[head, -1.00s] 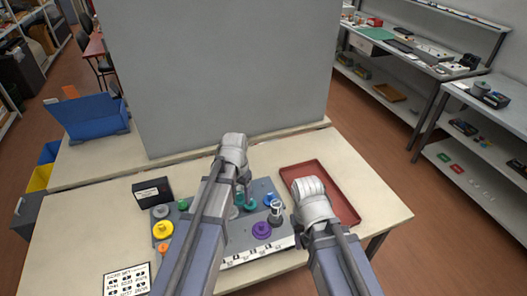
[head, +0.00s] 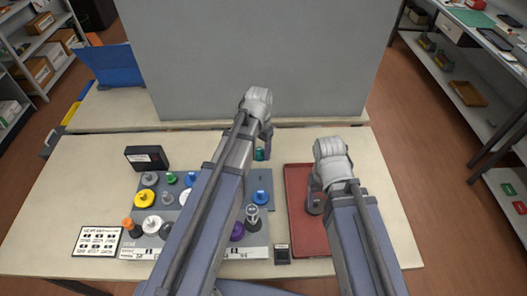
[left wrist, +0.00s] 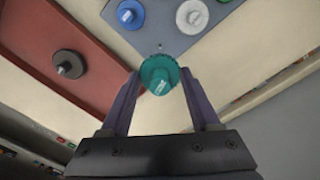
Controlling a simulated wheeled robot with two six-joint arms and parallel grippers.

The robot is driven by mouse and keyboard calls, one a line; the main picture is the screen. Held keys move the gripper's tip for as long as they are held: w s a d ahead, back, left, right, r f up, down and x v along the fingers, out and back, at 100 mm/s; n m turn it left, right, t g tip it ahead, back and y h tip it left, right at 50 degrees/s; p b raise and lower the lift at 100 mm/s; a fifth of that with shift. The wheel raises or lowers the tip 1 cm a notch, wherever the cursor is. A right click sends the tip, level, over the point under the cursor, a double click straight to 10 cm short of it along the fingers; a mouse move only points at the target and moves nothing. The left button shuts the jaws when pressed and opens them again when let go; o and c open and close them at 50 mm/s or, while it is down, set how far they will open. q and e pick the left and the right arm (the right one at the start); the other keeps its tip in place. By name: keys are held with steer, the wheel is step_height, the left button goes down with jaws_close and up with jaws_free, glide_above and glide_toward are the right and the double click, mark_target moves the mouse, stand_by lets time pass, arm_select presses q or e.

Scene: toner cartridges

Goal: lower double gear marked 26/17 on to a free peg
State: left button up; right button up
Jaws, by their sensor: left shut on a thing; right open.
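My left gripper (head: 262,143) is shut on a teal double gear (head: 260,154) past the far right edge of the grey peg board (head: 262,177). In the left wrist view the teal gear (left wrist: 160,75) sits between the two fingertips. Its face carries a light marking too small to read. The board's corner (left wrist: 158,32) lies just beyond it, and the gear looks apart from the board. My right gripper (head: 315,188) is open over the red tray (head: 298,178), near a dark grey gear (head: 314,206). My left arm hides the middle of the board.
On the board are a blue gear (head: 261,198), a purple gear (head: 237,232), a yellow gear (head: 144,198) and several others. A black box (head: 147,158) stands behind it, a printed card (head: 98,241) lies at left. A grey screen (head: 250,60) closes the back.

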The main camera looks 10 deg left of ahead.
arm_select(q)
step_height(320, 180, down, 2)
steer(key=shift+s+a+f+b, duration=0.1)
steer(key=shift+f+b, duration=0.1)
steer(key=shift+b, duration=0.7)
arm_select(e)
step_height(320, 180, down, 2)
steer(key=shift+f, duration=0.1)
steer(key=shift+f, duration=0.1)
arm_select(q)
steer(key=b, duration=0.4)
glide_above(260, 176)
steer(key=shift+s+f, duration=0.1)
steer(key=shift+f, duration=2.05)
arm_select(e)
steer(key=shift+s+f, duration=0.1)
steer(key=shift+f, duration=2)
arm_select(q)
steer(key=shift+f, duration=0.1)
arm_select(e)
steer(key=shift+f, duration=0.1)
arm_select(q)
steer(key=shift+f+b, duration=1.85)
steer(key=shift+b, duration=0.25)
arm_select(e)
steer(key=shift+f, duration=1.85)
arm_select(q)
steer(key=shift+f+b, duration=1.3)
arm_select(e)
steer(key=shift+f, duration=1.3)
